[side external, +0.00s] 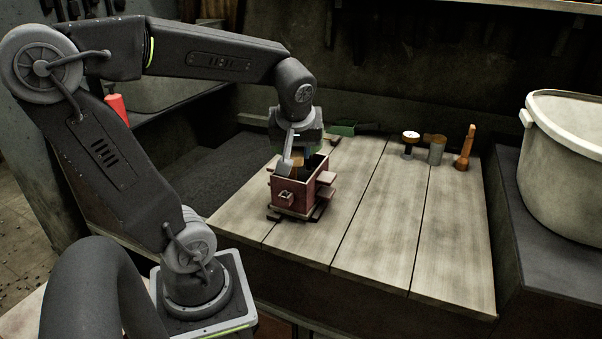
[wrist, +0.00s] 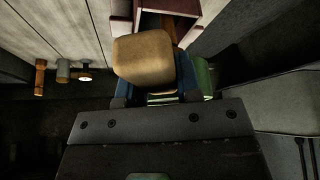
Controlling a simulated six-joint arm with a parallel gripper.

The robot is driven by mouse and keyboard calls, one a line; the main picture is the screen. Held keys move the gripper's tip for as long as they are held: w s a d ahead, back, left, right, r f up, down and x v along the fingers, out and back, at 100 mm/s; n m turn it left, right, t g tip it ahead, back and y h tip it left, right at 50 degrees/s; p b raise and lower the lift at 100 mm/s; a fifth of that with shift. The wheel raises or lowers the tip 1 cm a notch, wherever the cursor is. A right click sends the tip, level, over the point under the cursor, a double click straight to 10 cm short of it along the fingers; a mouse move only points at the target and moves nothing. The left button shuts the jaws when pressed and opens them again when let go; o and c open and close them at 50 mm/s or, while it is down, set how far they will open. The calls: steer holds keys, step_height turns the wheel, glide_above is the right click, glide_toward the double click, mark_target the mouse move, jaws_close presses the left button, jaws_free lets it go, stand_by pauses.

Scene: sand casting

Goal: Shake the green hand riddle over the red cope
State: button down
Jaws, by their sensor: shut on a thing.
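The red cope (side external: 288,196) is an open box near the left of the wooden bench. Part of its wall also shows at the top of the wrist view (wrist: 170,6). My gripper (side external: 296,155) is over the cope's opening, its jaws shut on a tan rounded block (wrist: 145,58). The block's lower part is hidden, so I cannot tell whether it touches the cope. The green hand riddle (side external: 343,128) lies at the back of the bench, behind the cope and apart from it. A green piece shows beside my jaws in the wrist view (wrist: 204,76).
A small pale-topped tool (side external: 410,138), a grey can (side external: 436,152) and an orange-brown wooden tool (side external: 465,150) stand at the back right. A large pale bucket (side external: 570,155) stands right of the bench. Dark sand (side external: 215,165) lies left. The bench's front right is clear.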

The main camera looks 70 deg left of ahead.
steer(key=shift+w+a, duration=2.15)
steer(key=shift+s+d, duration=2.25)
steer(key=shift+s, duration=0.05)
stand_by(4.1)
